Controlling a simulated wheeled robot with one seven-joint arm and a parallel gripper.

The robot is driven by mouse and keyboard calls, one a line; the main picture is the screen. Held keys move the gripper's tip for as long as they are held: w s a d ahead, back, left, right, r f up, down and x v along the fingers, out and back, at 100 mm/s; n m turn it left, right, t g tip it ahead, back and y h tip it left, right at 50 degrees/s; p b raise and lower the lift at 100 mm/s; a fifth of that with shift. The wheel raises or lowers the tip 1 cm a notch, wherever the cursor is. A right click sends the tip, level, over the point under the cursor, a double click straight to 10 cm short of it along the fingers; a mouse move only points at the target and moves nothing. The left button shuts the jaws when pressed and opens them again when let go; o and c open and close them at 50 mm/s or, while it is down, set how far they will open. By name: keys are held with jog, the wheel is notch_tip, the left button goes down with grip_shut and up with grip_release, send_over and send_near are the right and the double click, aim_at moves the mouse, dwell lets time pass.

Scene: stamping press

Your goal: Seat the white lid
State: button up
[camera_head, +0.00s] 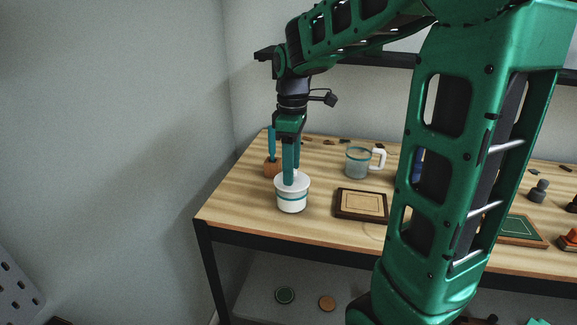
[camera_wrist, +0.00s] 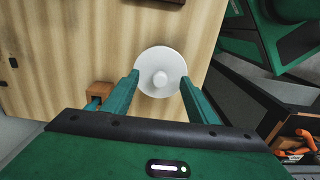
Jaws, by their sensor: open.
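The round white lid (camera_head: 302,181) lies on top of a white tub (camera_head: 291,204) with a teal band, near the left front of the wooden table. I cannot tell whether the lid is pressed fully down. In the wrist view the lid (camera_wrist: 160,58) appears as a white disc with a small round knob (camera_wrist: 160,79) at its centre, and it hides the tub. My gripper (camera_head: 290,181) points straight down over the lid, with its fingertips at about lid height. In the wrist view its green fingers are apart, one on each side of the knob, with nothing gripped.
A wooden block (camera_head: 272,170) with a teal-handled tool stands close behind the tub. The wooden table (camera_head: 238,206) is bare left of the tub. My arm hides part of the table.

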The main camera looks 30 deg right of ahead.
jog(key=shift+r, duration=4.05)
jog(key=s+d+f+m, duration=0.2)
jog(key=s+f+m, duration=0.4)
jog(key=s, duration=0.6)
jog(key=s+d+f+m, duration=0.2)
jog(key=s+f+m, duration=0.5)
jog(key=s, duration=0.5)
jog(key=shift+f+m, duration=0.2)
jog(key=shift+m, duration=0.9)
jog(key=shift+w, duration=0.2)
jog(key=shift+w+f, duration=0.2)
jog(key=shift+w, duration=0.3)
